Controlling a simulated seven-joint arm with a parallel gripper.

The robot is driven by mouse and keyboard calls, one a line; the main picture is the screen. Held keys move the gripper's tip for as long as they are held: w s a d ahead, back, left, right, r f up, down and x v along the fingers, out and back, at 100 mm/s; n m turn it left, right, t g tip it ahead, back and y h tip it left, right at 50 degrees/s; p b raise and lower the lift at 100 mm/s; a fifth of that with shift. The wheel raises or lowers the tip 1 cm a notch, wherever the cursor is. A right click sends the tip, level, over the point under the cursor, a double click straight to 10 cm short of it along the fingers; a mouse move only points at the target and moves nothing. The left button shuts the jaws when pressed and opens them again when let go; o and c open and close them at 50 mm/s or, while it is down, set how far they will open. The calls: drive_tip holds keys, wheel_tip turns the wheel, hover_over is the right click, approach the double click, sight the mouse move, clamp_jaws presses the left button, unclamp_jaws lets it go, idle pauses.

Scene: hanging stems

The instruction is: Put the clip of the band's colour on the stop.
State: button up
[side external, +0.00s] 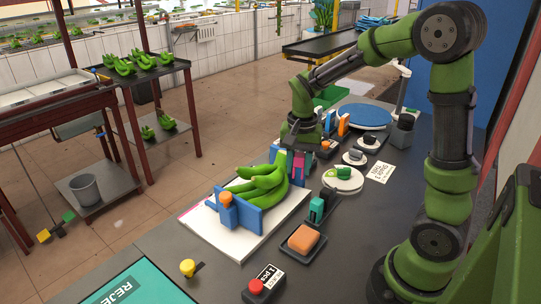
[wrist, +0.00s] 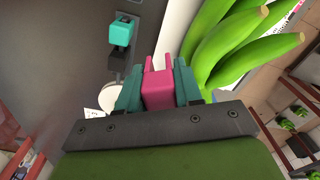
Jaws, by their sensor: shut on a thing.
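My gripper (side external: 290,165) is shut on a pink clip (side external: 299,161), held above the back end of the green bananas (side external: 262,186). In the wrist view the pink clip (wrist: 158,90) sits between the two teal fingers, its two prongs pointing away from my gripper. A teal clip (side external: 317,207) sits in a dark holder on the bench; it also shows in the wrist view (wrist: 121,33). An orange clip (side external: 343,123) and a blue clip (side external: 330,121) stand farther back. I cannot tell for sure which part is the band or the stop.
The bananas rest in a blue cradle (side external: 247,218) with an orange knob, on a white board (side external: 222,246). An orange block (side external: 303,239), a red button (side external: 256,287) and a yellow knob (side external: 187,268) are in front. Small round white plates (side external: 350,183) and a blue disc (side external: 364,115) lie behind.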

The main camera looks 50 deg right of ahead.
sight(254, 207)
drive_tip(key=w+a+r+n, duration=0.1)
drive_tip(key=a+n, duration=0.2)
drive_tip(key=a, duration=0.1)
drive_tip(key=w+a+r+n, duration=0.1)
drive_tip(key=a+n, duration=0.3)
drive_tip(key=a, duration=0.1)
drive_tip(key=w+a+r+n, duration=0.1)
drive_tip(key=a+n, duration=0.2)
drive_tip(key=a, duration=0.2)
drive_tip(key=shift+a+r+n, duration=0.1)
drive_tip(key=shift+r+n, duration=0.15)
drive_tip(key=shift+n, duration=0.15)
drive_tip(key=shift+a+r+n, duration=0.1)
drive_tip(key=shift+r+n, duration=0.1)
drive_tip(key=shift+n, duration=0.5)
drive_tip(key=shift+s+f+n, duration=0.1)
drive_tip(key=shift+f+n, duration=0.1)
drive_tip(key=shift+n, duration=0.1)
drive_tip(key=shift+f, duration=2.1)
drive_tip(key=shift+f, duration=0.15)
drive_tip(key=shift+f, duration=2)
drive_tip(key=o, duration=1)
drive_tip(key=shift+o, duration=0.2)
drive_tip(key=shift+r, duration=0.1)
